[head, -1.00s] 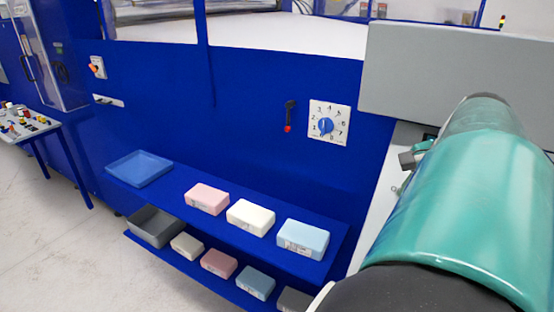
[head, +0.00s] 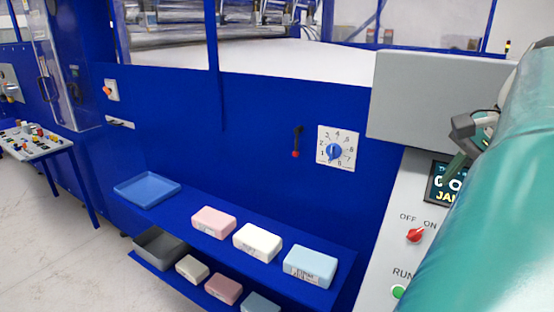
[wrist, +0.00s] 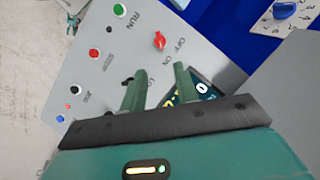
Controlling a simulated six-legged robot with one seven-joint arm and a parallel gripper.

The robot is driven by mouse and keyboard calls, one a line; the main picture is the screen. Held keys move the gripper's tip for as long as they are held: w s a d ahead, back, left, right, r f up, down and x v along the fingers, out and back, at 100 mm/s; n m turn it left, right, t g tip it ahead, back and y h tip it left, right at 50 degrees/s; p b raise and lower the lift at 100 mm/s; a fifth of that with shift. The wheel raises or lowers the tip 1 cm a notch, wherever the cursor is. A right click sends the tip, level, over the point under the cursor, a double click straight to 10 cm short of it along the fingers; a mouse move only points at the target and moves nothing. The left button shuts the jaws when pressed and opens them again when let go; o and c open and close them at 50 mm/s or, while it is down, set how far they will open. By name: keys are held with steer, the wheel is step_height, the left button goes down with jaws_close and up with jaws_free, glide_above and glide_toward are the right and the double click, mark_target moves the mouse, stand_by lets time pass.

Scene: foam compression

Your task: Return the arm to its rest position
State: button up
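My gripper (wrist: 158,82) shows in the wrist view with its two green fingers apart and nothing between them. It is in front of the grey control panel (wrist: 95,75), whose display is partly hidden behind one finger. In the head view my teal arm fills the right side, and part of my gripper (head: 468,145) shows beside the display (head: 445,182). The arm hides the right part of the panel. I cannot tell whether the fingers touch the panel.
The panel has a red OFF/ON switch (head: 414,236) and a green RUN button (head: 398,292). A blue shelf (head: 210,250) carries a blue tray (head: 146,188) and pink, white and light blue foam blocks. A numbered dial (head: 337,148) is on the blue wall.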

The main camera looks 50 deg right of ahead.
steer(key=shift+w, duration=0.1)
steer(key=w+a+f+n+y, duration=0.1)
steer(key=w+a+f+n, duration=0.5)
steer(key=w, duration=0.4)
steer(key=w+a+f+n, duration=0.3)
steer(key=w+a+n, duration=0.1)
steer(key=w+a, duration=0.5)
steer(key=w+a+f+n, duration=0.2)
steer(key=a+f+n, duration=0.1)
steer(key=a, duration=0.4)
steer(key=w+a+f+n+t, duration=0.1)
steer(key=a+f+n, duration=0.3)
steer(key=a, duration=0.4)
steer(key=w+a+f+n+t, duration=0.1)
steer(key=w+a+f+n, duration=0.2)
steer(key=a, duration=0.5)
steer(key=f+n, duration=0.1)
steer(key=n, duration=0.1)
steer(key=shift+n+y, duration=0.3)
steer(key=shift+n, duration=0.1)
steer(key=shift+d+f, duration=0.1)
